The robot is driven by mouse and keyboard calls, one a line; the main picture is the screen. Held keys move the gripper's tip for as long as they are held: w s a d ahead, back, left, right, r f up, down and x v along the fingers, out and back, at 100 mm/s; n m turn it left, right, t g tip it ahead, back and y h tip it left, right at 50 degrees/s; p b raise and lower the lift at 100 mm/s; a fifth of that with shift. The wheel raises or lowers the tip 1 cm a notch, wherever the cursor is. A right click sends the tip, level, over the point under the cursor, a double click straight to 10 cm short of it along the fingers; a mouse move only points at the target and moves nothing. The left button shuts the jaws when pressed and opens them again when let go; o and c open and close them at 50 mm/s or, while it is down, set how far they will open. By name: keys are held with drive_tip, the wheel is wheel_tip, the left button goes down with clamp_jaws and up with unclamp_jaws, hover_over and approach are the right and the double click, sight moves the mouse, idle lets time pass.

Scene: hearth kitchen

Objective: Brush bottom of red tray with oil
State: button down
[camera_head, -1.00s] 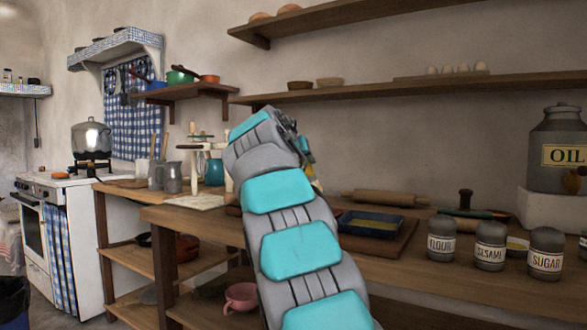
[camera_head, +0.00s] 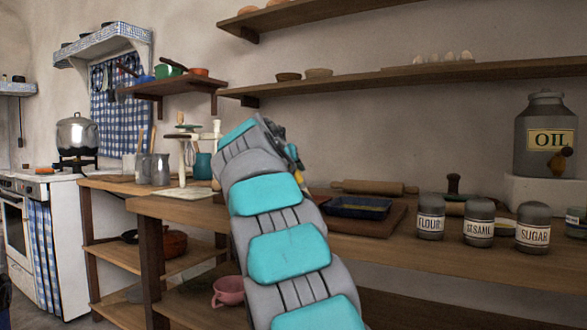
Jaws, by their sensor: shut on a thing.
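My gripper (camera_head: 291,152) is at the far end of my raised arm, largely hidden behind the arm's links. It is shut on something. A small yellow piece shows beside it, but I cannot tell whether it is a brush. A large grey jar labelled OIL (camera_head: 545,125) stands on a pale block at the right.
Jars of flour (camera_head: 430,216), sesame (camera_head: 479,223) and sugar (camera_head: 533,235) stand along the worktop (camera_head: 400,260). A rolling pin (camera_head: 372,187) lies behind the blue tray. A wall shelf (camera_head: 400,78) runs above. Jugs and a scale stand left; a pink cup sits below.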

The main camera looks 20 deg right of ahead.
drive_tip(key=shift+f+b, duration=0.7)
drive_tip(key=shift+f, duration=0.1)
idle(0.5)
drive_tip(key=shift+w+d+r, duration=0.1)
